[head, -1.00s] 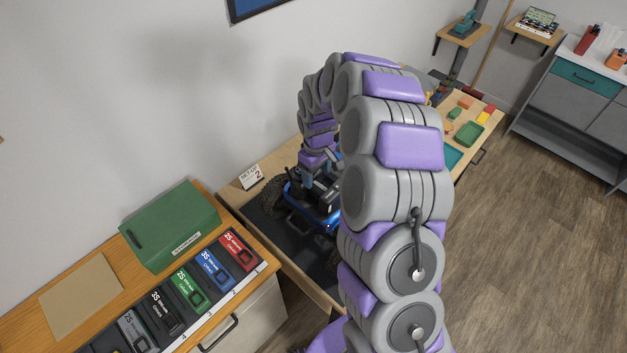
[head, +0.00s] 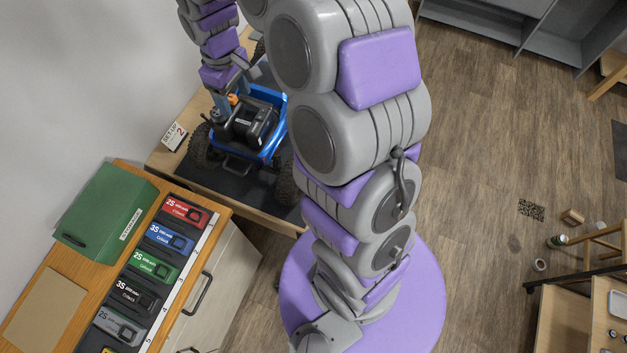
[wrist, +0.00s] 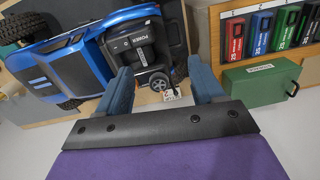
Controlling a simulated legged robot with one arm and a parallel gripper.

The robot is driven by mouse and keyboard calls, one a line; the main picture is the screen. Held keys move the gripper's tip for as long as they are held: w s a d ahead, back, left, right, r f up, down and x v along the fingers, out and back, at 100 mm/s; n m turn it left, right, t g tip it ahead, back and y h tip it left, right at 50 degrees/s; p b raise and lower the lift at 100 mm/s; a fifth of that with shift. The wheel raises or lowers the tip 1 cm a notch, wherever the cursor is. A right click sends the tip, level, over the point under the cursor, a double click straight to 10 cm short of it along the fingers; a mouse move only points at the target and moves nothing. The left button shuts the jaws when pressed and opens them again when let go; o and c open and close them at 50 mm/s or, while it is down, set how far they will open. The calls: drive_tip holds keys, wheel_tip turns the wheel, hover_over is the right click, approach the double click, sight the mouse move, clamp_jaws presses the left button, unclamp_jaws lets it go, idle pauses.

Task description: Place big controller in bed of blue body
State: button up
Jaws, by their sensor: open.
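The blue body (head: 271,151) is a vehicle with large black tyres, standing on a dark mat. The black big controller (head: 252,122) sits in its bed, within the blue side walls. In the wrist view the controller (wrist: 128,42), marked POWER, lies inside the rear of the blue body (wrist: 75,65). My gripper (wrist: 163,85) is open, with its two blue fingers spread. The left finger overlaps the controller's lower edge in the picture; I cannot tell whether it touches. Nothing shows between the fingers except a small wheel-like part and the sign beyond.
A sign reading 2 (head: 174,137) stands beside the vehicle. A green box (head: 103,212) and several coloured battery packs (head: 163,237) lie on the wooden counter (head: 131,176). The wooden floor (head: 480,140) at right is largely clear, with a stool and shelf at its edge.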

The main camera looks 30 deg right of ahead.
drive_tip(key=s+r+m, duration=0.2)
drive_tip(key=s+m, duration=0.1)
drive_tip(key=s, duration=1.3)
drive_tip(key=s+d+r+m+g, duration=0.1)
drive_tip(key=s+r+m, duration=0.2)
drive_tip(key=s, duration=1.3)
drive_tip(key=shift+r, duration=0.35)
drive_tip(key=shift+a, duration=0.15)
wheel_tip(320, 180, down, 11)
drive_tip(key=b, duration=1.1)
drive_tip(key=shift+f, duration=0.15)
